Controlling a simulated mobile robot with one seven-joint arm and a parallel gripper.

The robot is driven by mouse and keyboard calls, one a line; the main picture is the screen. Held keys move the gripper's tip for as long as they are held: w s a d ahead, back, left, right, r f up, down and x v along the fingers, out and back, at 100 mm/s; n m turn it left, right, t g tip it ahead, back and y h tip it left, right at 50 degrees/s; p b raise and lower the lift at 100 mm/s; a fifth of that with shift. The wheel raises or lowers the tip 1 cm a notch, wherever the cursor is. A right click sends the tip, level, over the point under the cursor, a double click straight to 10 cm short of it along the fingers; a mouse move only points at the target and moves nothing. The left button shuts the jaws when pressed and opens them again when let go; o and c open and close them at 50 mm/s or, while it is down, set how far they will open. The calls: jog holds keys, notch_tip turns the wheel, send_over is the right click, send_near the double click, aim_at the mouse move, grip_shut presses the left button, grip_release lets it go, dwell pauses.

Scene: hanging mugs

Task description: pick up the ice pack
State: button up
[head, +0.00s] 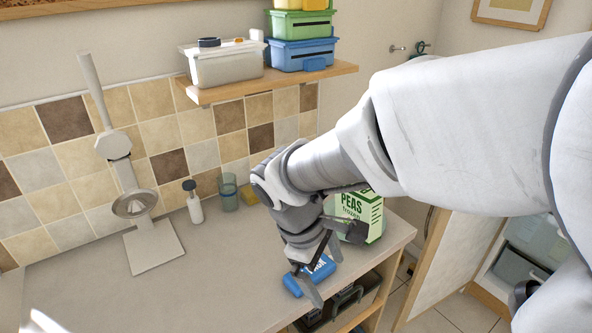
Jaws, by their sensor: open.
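The ice pack (323,268) looks like a small blue block with white lettering. It lies on the grey counter (215,285) near the front edge. My gripper (322,272) is open and points down over the ice pack, with one dark finger on its near side and the other toward its far right side. The fingers and wrist cover part of the ice pack. I cannot tell whether the fingers touch it.
A green and white frozen peas box (376,216) stands close behind my gripper. A white bottle (194,205), a bluish cup (229,192) and a stand with a white base (155,247) are farther left. A shelf (275,82) holds bins above. The front-left counter is clear.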

jog(key=w+a+f+n+t+h+b, duration=0.2)
jog(key=w+a+f+n+h, duration=0.1)
jog(key=a+f+n+h, duration=0.3)
jog(key=n+t+h, duration=0.1)
jog(key=n+t, duration=0.4)
jog(key=n, duration=0.3)
send_near(310, 273)
jog(key=shift+t, duration=0.3)
jog(key=x, duration=0.2)
jog(key=b+x, duration=0.1)
jog(key=x, duration=0.2)
jog(key=shift+w+f+b, duration=0.15)
jog(key=shift+w+b, duration=0.25)
jog(key=shift+w, duration=0.15)
jog(key=x, duration=0.5)
jog(key=shift+s+d+f+b, duration=0.2)
jog(key=shift+f+b, duration=0.05)
jog(key=shift+b, duration=0.1)
grip_shut()
